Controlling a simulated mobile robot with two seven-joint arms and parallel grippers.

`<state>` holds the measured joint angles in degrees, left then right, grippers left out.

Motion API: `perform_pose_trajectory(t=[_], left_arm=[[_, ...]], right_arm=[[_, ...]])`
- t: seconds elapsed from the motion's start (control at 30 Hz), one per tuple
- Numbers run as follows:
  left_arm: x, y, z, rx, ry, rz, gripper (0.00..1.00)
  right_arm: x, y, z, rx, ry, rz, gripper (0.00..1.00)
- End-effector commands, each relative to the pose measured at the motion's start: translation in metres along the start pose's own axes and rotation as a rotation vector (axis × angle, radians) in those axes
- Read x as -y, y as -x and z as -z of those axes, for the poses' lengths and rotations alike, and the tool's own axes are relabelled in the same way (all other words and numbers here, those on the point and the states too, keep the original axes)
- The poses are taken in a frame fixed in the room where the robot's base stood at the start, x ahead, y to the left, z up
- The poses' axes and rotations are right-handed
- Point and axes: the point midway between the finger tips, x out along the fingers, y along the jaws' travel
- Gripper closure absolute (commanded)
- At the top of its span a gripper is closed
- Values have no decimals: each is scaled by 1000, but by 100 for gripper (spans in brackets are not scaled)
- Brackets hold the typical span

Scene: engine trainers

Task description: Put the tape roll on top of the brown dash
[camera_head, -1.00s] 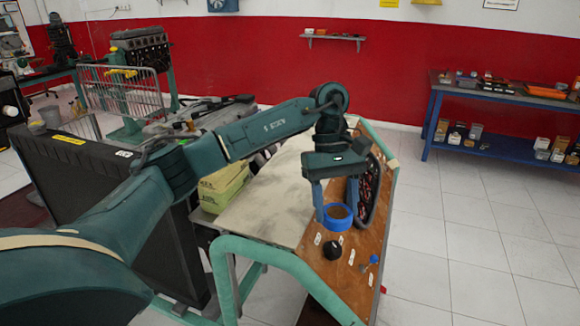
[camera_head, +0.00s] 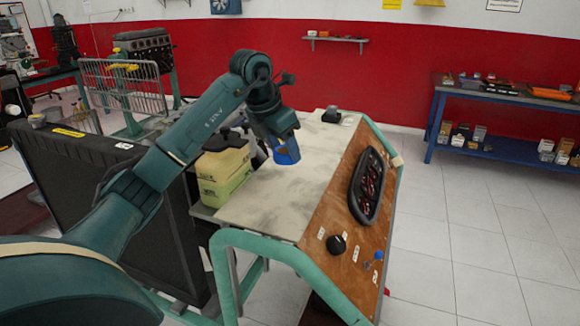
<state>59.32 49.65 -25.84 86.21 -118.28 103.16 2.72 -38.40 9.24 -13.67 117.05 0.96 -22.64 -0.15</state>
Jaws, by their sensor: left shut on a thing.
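The tape roll (camera_head: 286,154) is blue and hangs tilted in my left gripper (camera_head: 283,141), which is shut on it. They are over the left part of the pale bench top, left of the brown dash. The gap between the roll and the pale top is hard to judge. The brown dash (camera_head: 328,217) is a sloped wooden panel along the right side of the bench, inside a green tube frame. It carries a black gauge cluster (camera_head: 368,187), a black knob (camera_head: 337,244) and small white labels. My right gripper is not in view.
The pale top (camera_head: 300,180) is mostly clear, with a small dark object (camera_head: 331,115) at its back. Green tube rails (camera_head: 290,258) edge the bench front. A blue shelf table (camera_head: 500,98) stands far right.

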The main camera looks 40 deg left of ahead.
Motion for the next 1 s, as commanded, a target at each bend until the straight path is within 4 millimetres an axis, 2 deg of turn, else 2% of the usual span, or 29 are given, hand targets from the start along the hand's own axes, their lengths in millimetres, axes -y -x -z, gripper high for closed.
perform_pose_trajectory(t=[0.43, 0.83, 0.87, 1.0], left_arm=[[1, -51, 22, 0, -4, 3, 71], [0, -58, 24, 1, -4, 1, 71], [0, -58, 24, 1, -4, 2, 48], [0, -57, 24, 1, -4, 2, 37]], right_arm=[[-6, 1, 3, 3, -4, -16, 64], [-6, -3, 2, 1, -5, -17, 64], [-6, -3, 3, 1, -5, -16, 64], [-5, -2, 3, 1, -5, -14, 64]])
